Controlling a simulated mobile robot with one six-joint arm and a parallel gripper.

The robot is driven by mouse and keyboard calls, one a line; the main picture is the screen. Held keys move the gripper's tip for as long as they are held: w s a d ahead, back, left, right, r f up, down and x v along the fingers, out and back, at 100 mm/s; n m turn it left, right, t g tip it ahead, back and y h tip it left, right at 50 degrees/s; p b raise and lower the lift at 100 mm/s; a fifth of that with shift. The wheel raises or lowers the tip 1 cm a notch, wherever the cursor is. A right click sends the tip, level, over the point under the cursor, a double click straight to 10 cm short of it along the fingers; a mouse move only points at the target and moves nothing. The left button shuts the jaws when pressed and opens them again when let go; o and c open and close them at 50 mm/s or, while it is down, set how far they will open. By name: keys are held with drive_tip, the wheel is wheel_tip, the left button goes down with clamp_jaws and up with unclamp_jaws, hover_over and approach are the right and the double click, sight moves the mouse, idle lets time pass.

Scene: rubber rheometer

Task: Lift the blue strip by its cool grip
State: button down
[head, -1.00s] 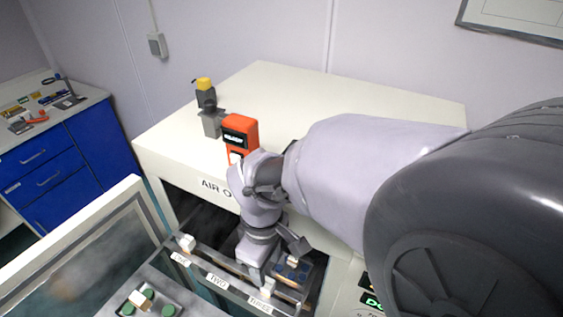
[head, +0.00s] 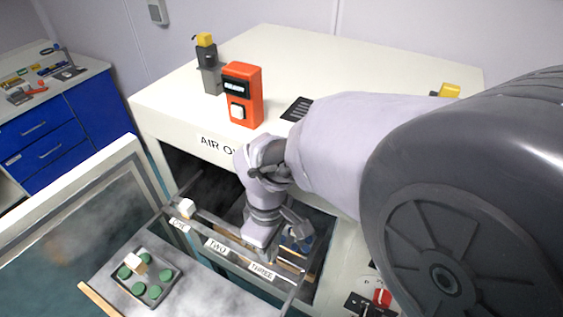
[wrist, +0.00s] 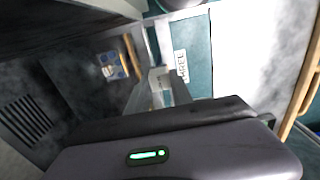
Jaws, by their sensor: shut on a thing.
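The blue strip (head: 298,241) shows dark blue spots at the oven opening, just right of my gripper and behind the label THREE. It shows in the wrist view as blue patches (wrist: 113,66) beside a wooden-coloured edge. My gripper (head: 258,252) points down over the front rail of the opening, close to the THREE label. It is shut on the strip's pale grip, which the fingers mostly hide. In the wrist view my fingers (wrist: 160,90) come together near the rail. Whether the strip is clear of its support cannot be told.
The open glazed door (head: 75,230) stands at left. Labels ONE (head: 179,225), TWO (head: 217,247) and THREE (head: 262,271) line the rail; a white grip (head: 186,208) sits at ONE. A tray of green discs (head: 165,290) lies in front. An orange device (head: 243,95) stands on the oven.

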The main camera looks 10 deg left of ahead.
wheel_tip(320, 180, up, 12)
drive_tip(key=p, duration=1)
drive_tip(key=shift+p, duration=0.35)
drive_tip(key=shift+f, duration=0.1)
